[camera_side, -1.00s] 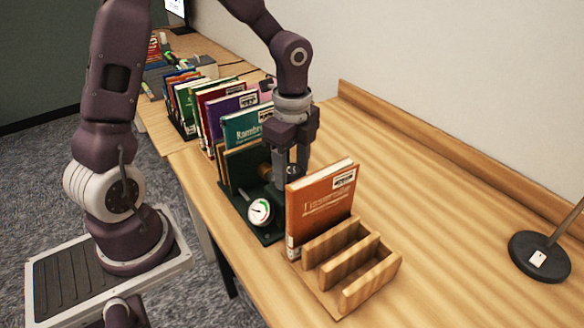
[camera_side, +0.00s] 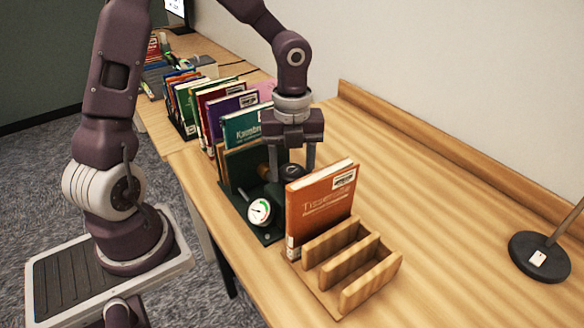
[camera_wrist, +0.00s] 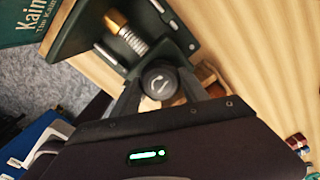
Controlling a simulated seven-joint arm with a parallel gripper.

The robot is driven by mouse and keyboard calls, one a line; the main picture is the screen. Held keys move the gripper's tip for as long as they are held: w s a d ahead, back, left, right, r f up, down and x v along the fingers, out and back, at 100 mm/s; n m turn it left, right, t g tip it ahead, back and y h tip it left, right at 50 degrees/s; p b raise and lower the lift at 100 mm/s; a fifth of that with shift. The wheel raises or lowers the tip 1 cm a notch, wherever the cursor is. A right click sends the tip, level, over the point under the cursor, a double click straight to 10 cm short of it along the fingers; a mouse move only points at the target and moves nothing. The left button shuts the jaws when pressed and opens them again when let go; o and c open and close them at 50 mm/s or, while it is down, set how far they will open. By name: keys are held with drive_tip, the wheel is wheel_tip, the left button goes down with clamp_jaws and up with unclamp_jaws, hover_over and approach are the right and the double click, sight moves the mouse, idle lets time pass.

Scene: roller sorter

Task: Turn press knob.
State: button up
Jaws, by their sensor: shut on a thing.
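The press is a dark green stand (camera_side: 270,237) on the wooden table, with a round white dial (camera_side: 259,212) at its front. Its dark round knob (camera_side: 291,170) sits between my fingers; the wrist view shows the knob (camera_wrist: 160,82) end-on with a pale mark on its face. My gripper (camera_side: 290,176) points down from above, with one finger on each side of the knob and shut on it. In the wrist view a brass-ended spring screw (camera_wrist: 127,34) shows on the press. The orange book hides part of the press in the side view.
An orange book (camera_side: 320,207) stands right beside the press, in a wooden slotted rack (camera_side: 350,268). A row of upright books (camera_side: 243,125) stands behind the press. A black round lamp base (camera_side: 540,256) is far right. The table between is clear.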

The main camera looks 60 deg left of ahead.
sight(292, 170)
drive_tip(key=shift+m, duration=0.5)
drive_tip(key=o, duration=1.3)
drive_tip(key=shift+o, duration=0.2)
drive_tip(key=shift+r, duration=0.1)
wheel_tip(292, 170, up, 7)
drive_tip(key=shift+f, duration=0.1)
